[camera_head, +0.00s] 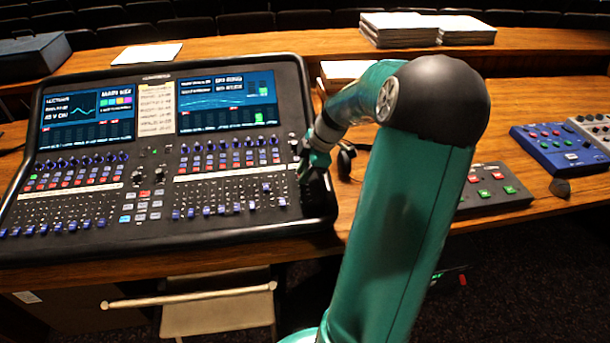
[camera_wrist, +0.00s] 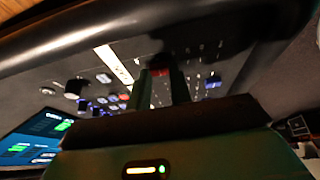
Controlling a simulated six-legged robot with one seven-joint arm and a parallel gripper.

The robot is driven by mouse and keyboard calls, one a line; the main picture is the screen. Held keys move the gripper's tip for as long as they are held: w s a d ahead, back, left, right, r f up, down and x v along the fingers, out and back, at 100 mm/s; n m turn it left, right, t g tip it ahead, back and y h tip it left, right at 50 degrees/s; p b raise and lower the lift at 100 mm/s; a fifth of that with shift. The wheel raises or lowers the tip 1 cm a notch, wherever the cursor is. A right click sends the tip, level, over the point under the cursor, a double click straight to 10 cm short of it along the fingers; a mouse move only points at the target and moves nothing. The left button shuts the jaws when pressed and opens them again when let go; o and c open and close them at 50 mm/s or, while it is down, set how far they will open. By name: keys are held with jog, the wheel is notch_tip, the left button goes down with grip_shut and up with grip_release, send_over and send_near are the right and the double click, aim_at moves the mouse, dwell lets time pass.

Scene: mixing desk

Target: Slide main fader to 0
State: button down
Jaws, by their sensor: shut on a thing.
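The mixing desk (camera_head: 190,250) fills the left half of the head view, with two lit screens at the top and rows of fader caps below. My gripper (camera_head: 306,178) is at the right edge of the desk, low over its surface. In the wrist view my gripper (camera_wrist: 160,88) has its two fingers pointing down at the panel, shut on a small reddish cap, which I take for the main fader (camera_wrist: 160,86). In the head view the gripper hides this cap, and I cannot read its scale position.
A row of blue fader caps lies left of the gripper, with a pale cap (camera_head: 281,202) close by. Headphones (camera_head: 346,158) lie just right of the desk. A black button box (camera_head: 492,188) and a blue pedal box (camera_head: 560,147) stand further right. A chair (camera_head: 215,312) is in front.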

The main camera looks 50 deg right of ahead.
jog(key=c, duration=1.2)
grip_release()
jog(key=shift+c, duration=0.2)
jog(key=v, duration=1.4)
jog(key=shift+f, duration=0.1)
